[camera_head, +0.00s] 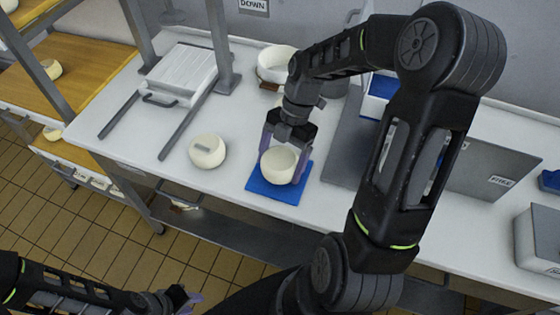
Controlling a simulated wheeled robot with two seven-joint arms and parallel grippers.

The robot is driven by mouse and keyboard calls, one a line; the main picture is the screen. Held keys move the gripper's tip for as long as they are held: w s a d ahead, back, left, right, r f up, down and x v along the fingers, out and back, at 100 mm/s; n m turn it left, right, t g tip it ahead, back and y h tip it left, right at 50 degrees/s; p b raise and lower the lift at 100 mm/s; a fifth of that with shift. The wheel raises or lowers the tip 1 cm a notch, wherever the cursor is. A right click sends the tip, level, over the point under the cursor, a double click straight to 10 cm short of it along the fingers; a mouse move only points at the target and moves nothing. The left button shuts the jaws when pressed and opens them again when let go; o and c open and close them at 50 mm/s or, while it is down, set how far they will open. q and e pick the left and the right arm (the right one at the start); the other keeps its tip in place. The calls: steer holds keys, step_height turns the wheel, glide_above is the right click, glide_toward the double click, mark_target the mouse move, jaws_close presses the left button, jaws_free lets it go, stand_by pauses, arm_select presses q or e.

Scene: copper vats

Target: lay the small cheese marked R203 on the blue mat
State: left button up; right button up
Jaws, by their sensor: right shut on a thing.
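The blue mat (270,191) lies on the white table, near its front edge. My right gripper (281,163) is shut on a small cream-coloured cheese (277,168) over the mat. I cannot tell whether that cheese touches the mat, and no mark on it is readable. Another small cheese (208,152) sits on the table left of the mat, with a dark mark on top too small to read. My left gripper (180,299) is low at the bottom of the view, away from the table; its jaws are too small and dark to judge.
A white press-like board with rails (180,74) stands left on the table (130,130). A white bowl (270,68) is behind my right gripper. A grey panel (490,170) and grey box (540,235) stand at the right. Wooden shelves (85,60) with cheeses are at left.

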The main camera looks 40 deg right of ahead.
steer(key=shift+f+b, duration=0.65)
steer(key=shift+f, duration=0.05)
stand_by(0.5)
steer(key=o, duration=1.7)
steer(key=shift+o, duration=0.2)
steer(key=shift+r+p, duration=2.5)
steer(key=shift+r, duration=1.05)
